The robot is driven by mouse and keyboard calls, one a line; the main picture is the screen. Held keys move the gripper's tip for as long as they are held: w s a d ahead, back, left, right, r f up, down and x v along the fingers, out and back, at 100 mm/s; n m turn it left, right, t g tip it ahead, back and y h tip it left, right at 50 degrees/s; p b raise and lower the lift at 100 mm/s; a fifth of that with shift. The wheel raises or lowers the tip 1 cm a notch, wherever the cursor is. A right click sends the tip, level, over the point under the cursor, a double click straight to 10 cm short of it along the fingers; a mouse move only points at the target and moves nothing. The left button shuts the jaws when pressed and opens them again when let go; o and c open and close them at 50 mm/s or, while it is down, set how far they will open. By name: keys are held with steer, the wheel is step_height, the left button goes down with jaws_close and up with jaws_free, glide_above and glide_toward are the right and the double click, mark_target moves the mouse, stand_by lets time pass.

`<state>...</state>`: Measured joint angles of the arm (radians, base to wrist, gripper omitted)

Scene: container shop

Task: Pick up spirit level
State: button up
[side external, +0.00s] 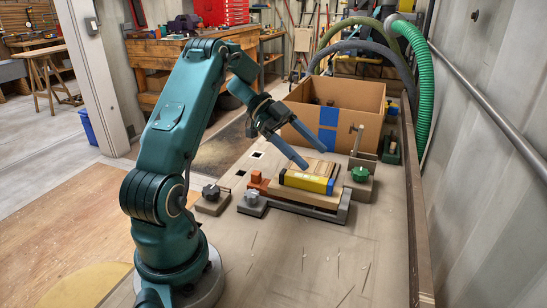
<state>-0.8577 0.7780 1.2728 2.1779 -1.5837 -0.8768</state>
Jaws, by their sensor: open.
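A yellow bar with a dark blue end, which looks like the spirit level (304,181), lies flat on a wooden board in a grey fixture in the middle of the bench. My gripper (319,158) has two long blue fingers spread apart and nothing between them. It is above the wooden board, just behind and above the yellow bar, apart from it as far as I can tell. The exact height of the fingertips over the bar is hard to judge from this view.
The grey fixture (338,213) has a green knob (360,174) and an upright post at right. An orange block (259,182) and dark knobs stand at left. An open cardboard box (357,100) with blue tape stands behind. The bench front (330,270) is clear.

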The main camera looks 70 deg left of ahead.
mark_target(307, 176)
steer(key=a+f, duration=0.1)
steer(key=s+a+f+n, duration=0.2)
steer(key=f, duration=0.1)
steer(key=shift+f, duration=0.1)
steer(key=shift+t, duration=0.3)
steer(key=shift+x, duration=2.4)
jaws_close()
